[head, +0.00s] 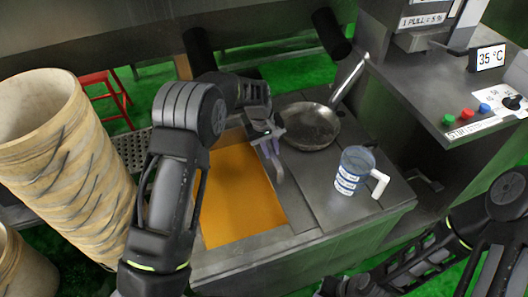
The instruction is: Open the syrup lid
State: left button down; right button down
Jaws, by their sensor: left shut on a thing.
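The syrup well (235,205) is an orange-yellow rectangle set in the steel counter, and a large part of it shows uncovered. My left gripper (272,153) is at the right edge of this opening, shut on what seems to be the syrup lid; my arm and fingers hide most of the gripped part. I cannot tell the lid's outline or tilt from the steel plates beside it. My right arm (430,255) is at the lower right, and its fingertips do not show.
A frying pan (311,127) and a blue-and-white measuring cup (354,171) stand on the counter to the right. Tall stacked drums (62,150) stand close on the left. A control panel with buttons (467,113) is at the right. A red stool (105,92) stands behind.

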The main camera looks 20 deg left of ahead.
pick_arm(q)
jog(key=shift+d, duration=0.1)
jog(key=c, duration=1.3)
grip_release()
jog(key=shift+r, duration=0.1)
notch_tip(320, 180, up, 8)
jog(key=a, duration=0.1)
jog(key=shift+s+a+f+b, duration=0.15)
jog(key=shift+s+f+b, duration=0.1)
jog(key=shift+s+b, duration=0.15)
